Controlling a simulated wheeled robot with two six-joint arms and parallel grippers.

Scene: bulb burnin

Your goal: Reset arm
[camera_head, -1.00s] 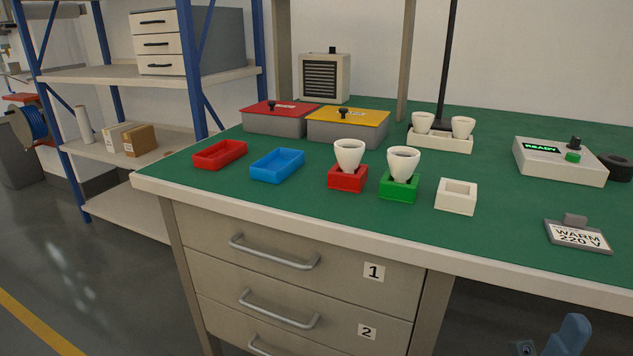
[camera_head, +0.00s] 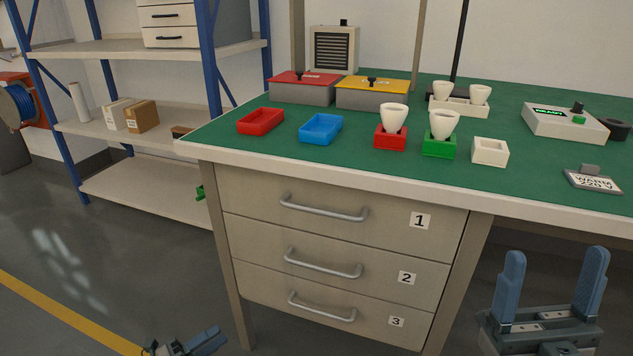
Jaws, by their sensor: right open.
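My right gripper (camera_head: 553,285) is at the lower right, in front of the workbench (camera_head: 330,168) and below its top. Its two blue fingers point up, wide apart, with nothing between them. My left gripper (camera_head: 205,342) shows only in part at the bottom edge, left of the drawers. Its blue finger part is low over the floor, and I cannot tell whether it is open or shut. Neither gripper touches the bench or anything on it.
On the green bench top are a red tray (camera_head: 261,121), a blue tray (camera_head: 321,129), white bulbs in a red holder (camera_head: 390,138) and a green holder (camera_head: 439,145), and an empty white holder (camera_head: 490,151). Drawer handles (camera_head: 323,207) stick out in front. Floor at left is clear.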

